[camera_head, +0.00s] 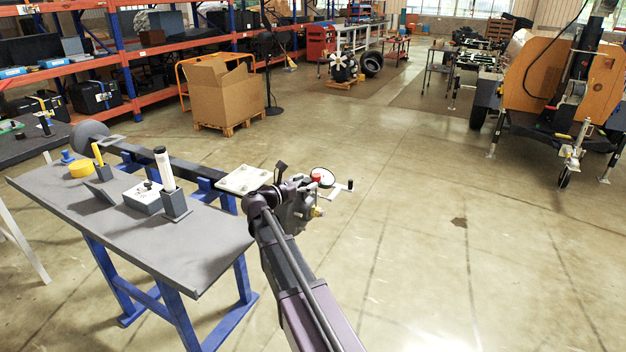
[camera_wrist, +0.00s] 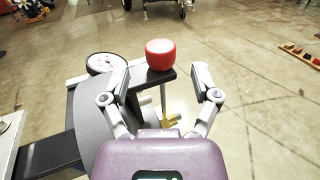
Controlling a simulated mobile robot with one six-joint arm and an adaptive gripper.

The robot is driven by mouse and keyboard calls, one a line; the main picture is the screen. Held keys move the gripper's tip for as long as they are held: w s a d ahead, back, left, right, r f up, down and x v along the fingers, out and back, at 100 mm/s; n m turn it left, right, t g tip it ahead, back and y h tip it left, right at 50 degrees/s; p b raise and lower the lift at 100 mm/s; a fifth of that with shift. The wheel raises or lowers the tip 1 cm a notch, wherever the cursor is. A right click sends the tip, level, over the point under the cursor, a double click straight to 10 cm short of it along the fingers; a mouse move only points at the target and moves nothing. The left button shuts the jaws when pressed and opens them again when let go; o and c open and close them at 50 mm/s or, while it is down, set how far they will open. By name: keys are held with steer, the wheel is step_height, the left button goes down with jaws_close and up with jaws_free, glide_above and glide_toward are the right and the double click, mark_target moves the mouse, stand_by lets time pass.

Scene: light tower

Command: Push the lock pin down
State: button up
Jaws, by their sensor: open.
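A red cylindrical knob (camera_wrist: 160,54) stands on the end of a dark bar in the wrist view, just beyond my open fingertips. It also shows in the head view (camera_head: 317,177). A small brass-yellow piece (camera_wrist: 169,119) sits below the bar, between my fingers; it shows in the head view too (camera_head: 318,212). I cannot tell which of these is the lock pin. My gripper (camera_wrist: 160,78) is open and empty, its fingers apart on either side below the knob. In the head view my arm hides part of the mechanism.
A round white dial (camera_wrist: 105,63) and a crank handle (camera_head: 346,187) are close beside the knob. Open floor lies to the right; an orange trailer (camera_head: 545,75) stands far right.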

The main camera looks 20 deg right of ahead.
steer(key=v, duration=0.8)
steer(key=shift+d, duration=0.1)
stand_by(0.3)
steer(key=s+f+m+g+y+p, duration=0.3)
steer(key=s+f+m+y+p, duration=0.1)
steer(key=s+f+m+y, duration=0.55)
steer(key=s+a+m+g+y+p, duration=0.2)
steer(key=s+a+m+y+p, duration=0.2)
steer(key=s+a+m+y, duration=0.4)
steer(key=s+a+m, duration=0.3)
steer(key=s, duration=0.2)
steer(key=shift+a+f+m, duration=0.25)
steer(key=shift+f+m, duration=0.05)
steer(key=shift+m, duration=0.05)
steer(key=shift+c, duration=0.2)
stand_by(1.4)
